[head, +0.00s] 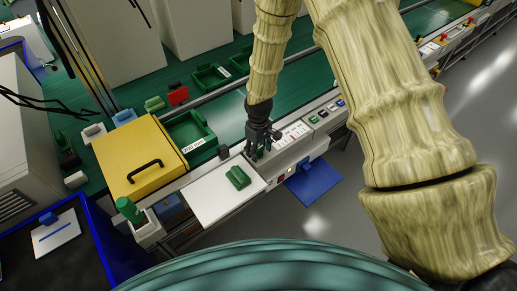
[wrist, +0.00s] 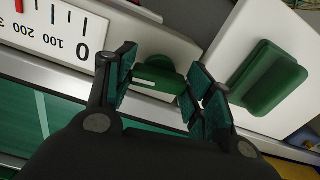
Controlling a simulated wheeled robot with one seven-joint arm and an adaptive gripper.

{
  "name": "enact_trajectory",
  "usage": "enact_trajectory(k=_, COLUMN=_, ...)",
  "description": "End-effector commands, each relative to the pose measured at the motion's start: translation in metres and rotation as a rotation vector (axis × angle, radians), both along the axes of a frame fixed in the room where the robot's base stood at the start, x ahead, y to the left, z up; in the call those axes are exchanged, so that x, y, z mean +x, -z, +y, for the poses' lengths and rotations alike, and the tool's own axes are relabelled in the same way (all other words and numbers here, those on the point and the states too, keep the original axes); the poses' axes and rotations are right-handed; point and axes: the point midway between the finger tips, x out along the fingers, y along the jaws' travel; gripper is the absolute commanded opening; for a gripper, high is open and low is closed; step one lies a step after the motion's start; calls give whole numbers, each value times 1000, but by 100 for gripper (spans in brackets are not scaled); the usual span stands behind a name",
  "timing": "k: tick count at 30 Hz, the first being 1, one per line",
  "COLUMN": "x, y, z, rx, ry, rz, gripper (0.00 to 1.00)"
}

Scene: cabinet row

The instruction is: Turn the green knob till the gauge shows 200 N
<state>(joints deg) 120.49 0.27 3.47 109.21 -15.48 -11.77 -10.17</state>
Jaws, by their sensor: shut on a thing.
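The green knob (wrist: 155,78) has a white line on it and sits between the two fingers of my gripper (wrist: 160,88) in the wrist view. The fingers are shut on it, one at each end. In the head view my gripper (head: 259,143) points down at the panel, and it hides the knob there. The gauge (wrist: 45,28) is at the upper left of the wrist view, upside down, with 0, 100 and 200 printed on white. Its red needle (wrist: 18,5) shows at the top edge near the 200 label; I cannot tell its exact reading.
A white plate with a green handle (head: 238,177) lies beside the panel. A yellow lid with a black handle (head: 145,167), a green tray (head: 209,136) and a blue flap (head: 313,183) are nearby. Small coloured buttons (head: 325,113) line the panel to the right.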

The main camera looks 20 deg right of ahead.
Motion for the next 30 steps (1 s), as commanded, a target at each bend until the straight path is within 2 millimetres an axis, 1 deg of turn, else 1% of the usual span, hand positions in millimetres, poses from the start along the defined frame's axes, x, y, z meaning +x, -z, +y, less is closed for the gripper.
enact_trajectory(k=3, x=1, y=-1, z=0, rx=0, ry=0, rz=-2, gripper=30)
enact_trajectory(k=4, x=1, y=-1, z=0, rx=0, ry=0, rz=-2, gripper=59)
enact_trajectory(k=6, x=1, y=-1, z=0, rx=0, ry=-1, rz=-2, gripper=72)
enact_trajectory(k=7, x=1, y=0, z=0, rx=0, ry=-1, rz=-1, gripper=75)
enact_trajectory(k=16, x=0, y=0, z=0, rx=0, ry=-1, rz=-1, gripper=75)
enact_trajectory(k=20, x=1, y=-5, z=0, rx=0, ry=-1, rz=-2, gripper=75)
enact_trajectory(k=23, x=1, y=-14, z=0, rx=0, ry=-1, rz=-2, gripper=75)
enact_trajectory(k=30, x=1, y=-50, z=0, rx=0, ry=-1, rz=-2, gripper=75)
